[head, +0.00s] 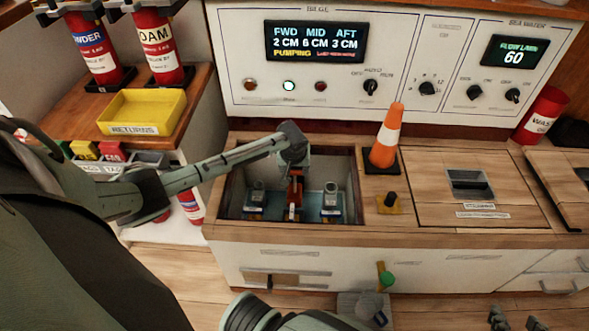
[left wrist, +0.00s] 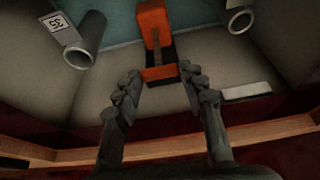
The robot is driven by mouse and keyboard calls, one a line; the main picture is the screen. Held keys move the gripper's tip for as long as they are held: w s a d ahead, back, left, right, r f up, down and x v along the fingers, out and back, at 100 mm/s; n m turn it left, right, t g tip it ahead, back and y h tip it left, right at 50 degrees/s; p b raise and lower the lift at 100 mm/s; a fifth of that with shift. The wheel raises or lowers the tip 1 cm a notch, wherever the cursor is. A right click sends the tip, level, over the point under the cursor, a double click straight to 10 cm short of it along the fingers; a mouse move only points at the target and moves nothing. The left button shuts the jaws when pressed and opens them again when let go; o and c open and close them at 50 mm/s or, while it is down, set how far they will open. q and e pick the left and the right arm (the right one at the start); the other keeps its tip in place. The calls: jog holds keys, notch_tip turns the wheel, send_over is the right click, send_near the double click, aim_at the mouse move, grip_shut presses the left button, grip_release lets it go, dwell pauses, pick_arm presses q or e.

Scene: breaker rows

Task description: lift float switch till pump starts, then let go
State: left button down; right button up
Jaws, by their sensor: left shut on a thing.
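The orange float switch (head: 293,210) stands in the middle of the open bilge well (head: 345,165), between two grey cylindrical fittings. My left gripper (head: 295,179) reaches down into the well and is shut on the float switch's near end. In the left wrist view, the fingers (left wrist: 160,80) are on either side of the orange float (left wrist: 154,25). The display (head: 315,41) reads FWD 2, MID 6, AFT 3 cm, with yellow PUMPING below. The middle lamp (head: 289,86) is lit. My right gripper (head: 516,318) is at the bottom right edge, fingers apart, empty.
An orange cone (head: 386,138) and a small black knob on a yellow base (head: 390,202) stand right of the well. A closed hatch (head: 430,180) lies further right. A yellow tray (head: 143,111) and extinguishers (head: 158,45) are at left.

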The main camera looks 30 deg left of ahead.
pick_arm(q)
jog(key=c, duration=0.9)
grip_release()
jog(key=v, duration=1.2)
